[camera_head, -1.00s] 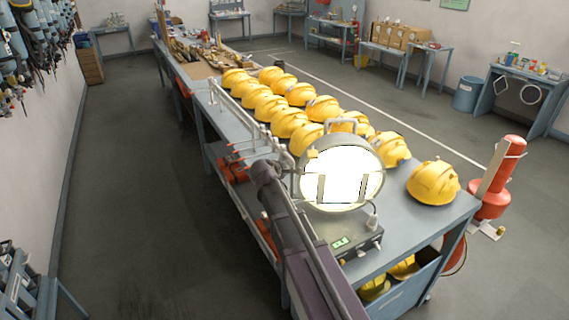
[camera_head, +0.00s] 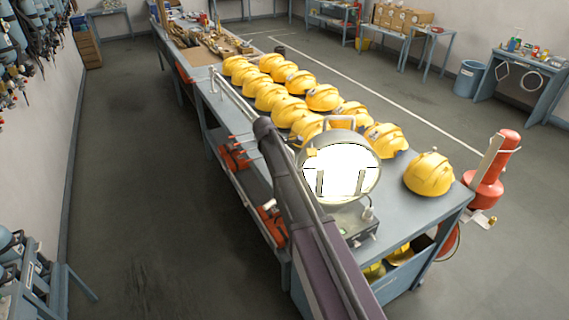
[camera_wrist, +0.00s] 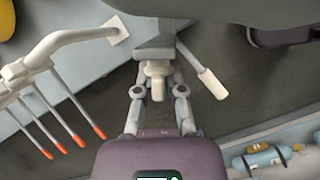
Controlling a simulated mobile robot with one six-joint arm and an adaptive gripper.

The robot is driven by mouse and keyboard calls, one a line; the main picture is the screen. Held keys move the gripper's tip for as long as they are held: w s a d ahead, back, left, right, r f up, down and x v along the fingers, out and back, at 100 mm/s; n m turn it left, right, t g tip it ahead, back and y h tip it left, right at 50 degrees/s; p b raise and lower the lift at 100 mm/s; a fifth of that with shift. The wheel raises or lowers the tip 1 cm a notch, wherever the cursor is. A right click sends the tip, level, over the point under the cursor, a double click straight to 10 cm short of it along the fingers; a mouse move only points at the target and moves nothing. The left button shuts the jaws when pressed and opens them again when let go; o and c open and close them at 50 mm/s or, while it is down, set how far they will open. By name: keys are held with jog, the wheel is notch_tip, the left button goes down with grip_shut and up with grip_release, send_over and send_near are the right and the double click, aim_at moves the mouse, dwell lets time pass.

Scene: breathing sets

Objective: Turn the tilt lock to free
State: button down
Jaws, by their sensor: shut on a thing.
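A large round work lamp (camera_head: 340,172) with a bright white face stands at the near end of the long blue-grey bench. Its dark underside (camera_wrist: 235,8) fills the top of the wrist view. In the wrist view my gripper (camera_wrist: 157,72) is shut on a small grey knob-like part below a grey block, which I take to be the tilt lock (camera_wrist: 157,84). A thin lever with a pale grip (camera_wrist: 212,83) slants down to the right beside it. In the head view my arm covers the lamp's left side and hides my gripper.
Rows of yellow helmets (camera_head: 290,108) cover the bench (camera_head: 405,205) behind the lamp. A pale rail (camera_wrist: 68,38) with several orange-tipped rods lies left of my gripper. A red cylinder (camera_head: 487,190) stands at the bench's right end. The floor to the left is clear.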

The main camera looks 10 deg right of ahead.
jog(key=shift+s+g, duration=0.1)
jog(key=shift+g, duration=0.4)
jog(key=c, duration=0.7)
grip_release()
jog(key=shift+c, duration=0.2)
jog(key=shift+t, duration=0.4)
